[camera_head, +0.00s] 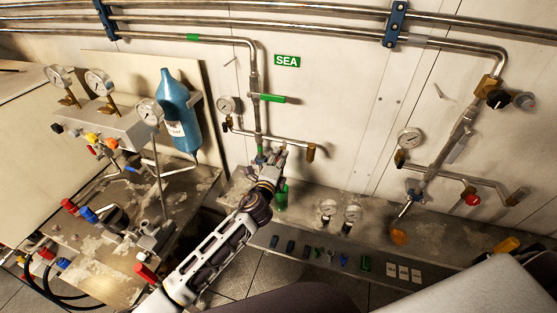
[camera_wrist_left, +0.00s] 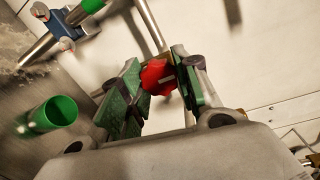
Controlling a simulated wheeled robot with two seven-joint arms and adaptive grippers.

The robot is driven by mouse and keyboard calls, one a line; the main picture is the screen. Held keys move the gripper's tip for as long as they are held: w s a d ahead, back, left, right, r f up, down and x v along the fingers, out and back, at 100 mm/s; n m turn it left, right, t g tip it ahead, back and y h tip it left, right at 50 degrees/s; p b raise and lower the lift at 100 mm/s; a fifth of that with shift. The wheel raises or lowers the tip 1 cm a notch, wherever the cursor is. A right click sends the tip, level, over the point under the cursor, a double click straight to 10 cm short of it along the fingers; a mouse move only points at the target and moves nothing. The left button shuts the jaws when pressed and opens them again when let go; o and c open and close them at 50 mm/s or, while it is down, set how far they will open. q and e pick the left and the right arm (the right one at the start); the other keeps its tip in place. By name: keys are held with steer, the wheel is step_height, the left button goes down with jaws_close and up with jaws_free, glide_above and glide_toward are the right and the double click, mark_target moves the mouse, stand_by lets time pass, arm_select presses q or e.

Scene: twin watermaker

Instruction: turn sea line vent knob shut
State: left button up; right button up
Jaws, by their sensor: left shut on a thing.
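A red knob (camera_wrist_left: 157,77), which looks like the sea line vent knob, sits between the green-padded fingers of my left gripper (camera_wrist_left: 160,84) in the left wrist view. The fingers are shut on its sides and hide part of it. In the head view my left gripper (camera_head: 272,160) is at the lower end of the sea line pipe (camera_head: 257,125), below the green SEA sign (camera_head: 287,61). The knob is hidden there behind the gripper. My right gripper is not in view.
A green cup (camera_head: 281,196) stands just right of my left gripper; it also shows in the left wrist view (camera_wrist_left: 52,115). A green lever (camera_head: 269,98) and a gauge (camera_head: 227,104) are above. Two gauges (camera_head: 328,208) lie on the shelf.

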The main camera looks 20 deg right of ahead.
arm_select(q)
steer(key=shift+s+f, duration=0.1)
steer(key=o, duration=1)
steer(key=shift+s, duration=0.1)
steer(key=shift+v, duration=5.9)
steer(key=shift+a, duration=0.1)
